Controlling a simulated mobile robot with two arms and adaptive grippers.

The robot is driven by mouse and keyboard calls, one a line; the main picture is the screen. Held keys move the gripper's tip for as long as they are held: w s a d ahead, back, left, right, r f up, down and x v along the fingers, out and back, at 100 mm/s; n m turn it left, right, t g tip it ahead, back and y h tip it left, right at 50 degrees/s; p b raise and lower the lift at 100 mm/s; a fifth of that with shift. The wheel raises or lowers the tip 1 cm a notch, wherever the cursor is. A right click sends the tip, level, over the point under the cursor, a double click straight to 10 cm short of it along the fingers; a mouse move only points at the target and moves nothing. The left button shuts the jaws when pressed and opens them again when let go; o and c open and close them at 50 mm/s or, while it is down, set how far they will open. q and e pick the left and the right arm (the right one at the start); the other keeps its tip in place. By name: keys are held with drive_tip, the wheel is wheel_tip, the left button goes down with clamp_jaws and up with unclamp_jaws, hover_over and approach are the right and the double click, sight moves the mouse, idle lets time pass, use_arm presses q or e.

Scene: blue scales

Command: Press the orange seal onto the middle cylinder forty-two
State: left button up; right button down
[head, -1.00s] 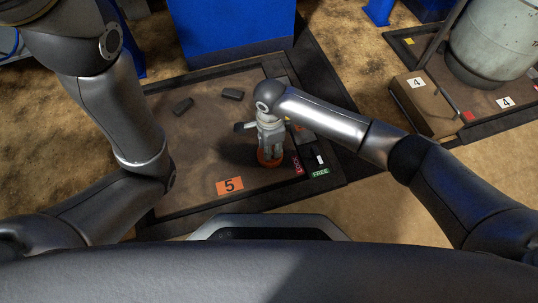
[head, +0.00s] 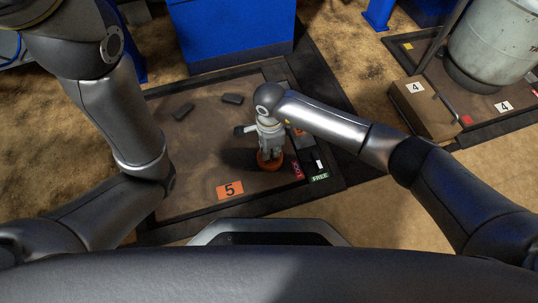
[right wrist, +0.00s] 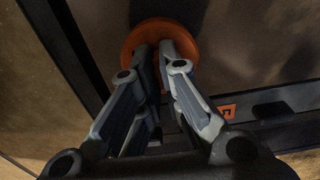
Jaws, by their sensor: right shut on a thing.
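The orange seal (head: 262,165) is a round disc below my right gripper (head: 270,148) in the head view. In the right wrist view the seal (right wrist: 130,39) shows behind and around the fingertips. My right gripper (right wrist: 160,50) is shut on it, pointing down above the brown platform. I cannot tell the gap between seal and platform. My left gripper is out of view; only my left arm links show. A large grey cylinder (head: 495,45) stands at the upper right, cut by the picture edge. I cannot make out a number forty-two on it.
A box marked 4 (head: 425,108) is at the right.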

drive_tip(key=shift+r+p, duration=1.15)
drive_tip(key=shift+r, duration=0.45)
